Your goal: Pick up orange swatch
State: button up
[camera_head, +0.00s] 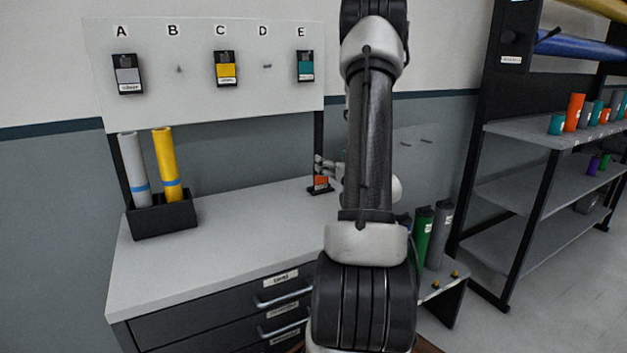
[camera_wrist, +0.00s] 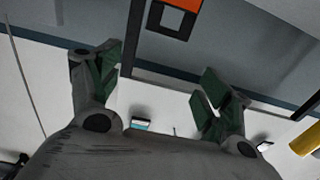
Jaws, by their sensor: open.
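The orange swatch (camera_head: 321,181) stands at the back right of the grey worktop, with its black part at the bottom. It also shows at the top edge of the wrist view (camera_wrist: 184,4), partly cut off, with a black frame around a small square. My gripper (camera_head: 329,165) is close beside the swatch in the head view, partly hidden by my arm. In the wrist view my gripper (camera_wrist: 160,62) has its two fingers wide apart with nothing between them. The swatch lies beyond the fingertips, apart from them.
A white board (camera_head: 200,105) above the worktop (camera_head: 225,230) carries grey, yellow and teal swatches under A, C and E. A black box (camera_head: 165,217) with grey and yellow rolls stands at the left. Shelves (camera_head: 545,130) and standing rolls (camera_head: 437,235) are at the right. The worktop's middle is clear.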

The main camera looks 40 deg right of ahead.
aim_at(321, 178)
notch_tip(321, 178, down, 4)
jog(key=shift+f, duration=0.15)
jog(key=shift+x, duration=3.75)
jog(key=shift+f, duration=0.1)
jog(key=c, duration=1)
